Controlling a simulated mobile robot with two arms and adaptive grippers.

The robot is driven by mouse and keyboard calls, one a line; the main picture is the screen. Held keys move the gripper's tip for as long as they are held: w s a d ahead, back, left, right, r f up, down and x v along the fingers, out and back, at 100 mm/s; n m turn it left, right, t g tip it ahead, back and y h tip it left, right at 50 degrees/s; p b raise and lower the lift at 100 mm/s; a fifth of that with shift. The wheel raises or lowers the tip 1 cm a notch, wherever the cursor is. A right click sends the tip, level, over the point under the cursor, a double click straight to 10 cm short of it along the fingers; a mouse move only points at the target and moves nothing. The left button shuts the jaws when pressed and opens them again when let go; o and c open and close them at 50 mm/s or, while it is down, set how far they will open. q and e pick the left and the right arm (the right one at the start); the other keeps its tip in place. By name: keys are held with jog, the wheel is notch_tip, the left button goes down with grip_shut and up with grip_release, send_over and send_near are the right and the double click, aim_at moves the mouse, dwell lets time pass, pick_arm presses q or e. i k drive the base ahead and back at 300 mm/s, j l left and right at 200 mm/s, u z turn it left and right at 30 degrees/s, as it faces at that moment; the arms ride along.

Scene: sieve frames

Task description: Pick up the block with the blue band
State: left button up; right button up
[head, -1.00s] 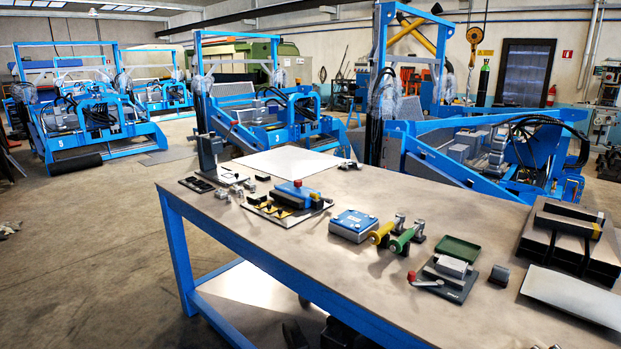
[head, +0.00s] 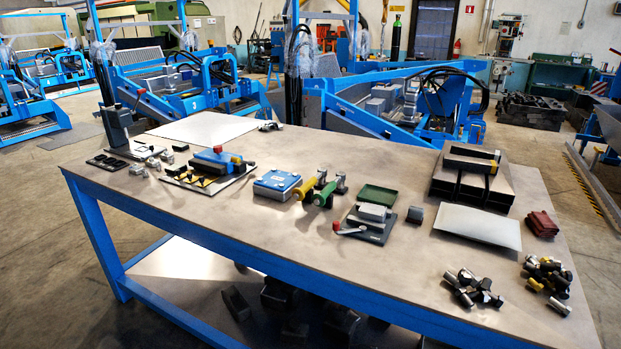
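I cannot make out for sure a block with a blue band. A flat box with a blue top and pale sides (head: 278,184) sits on the table (head: 240,229) left of the middle. A fixture with a blue body and red knob (head: 216,159) stands farther left on a pale plate. A small dark block (head: 415,214) stands alone right of the middle, and I see no blue on it. A grey block (head: 372,213) sits in a dark clamp fixture with a red-tipped lever. Neither of my grippers is in view.
Yellow and green cylinders (head: 323,197) and a green tray (head: 377,194) lie near the middle. Dark steel profiles (head: 468,184), a grey plate (head: 477,224), red cloths (head: 541,224) and piles of bolts (head: 472,288) are at the right. The table's front middle is clear.

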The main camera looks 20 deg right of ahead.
aim_at(371, 212)
jog(key=i+j+z, duration=0.15)
jog(key=z, duration=0.7)
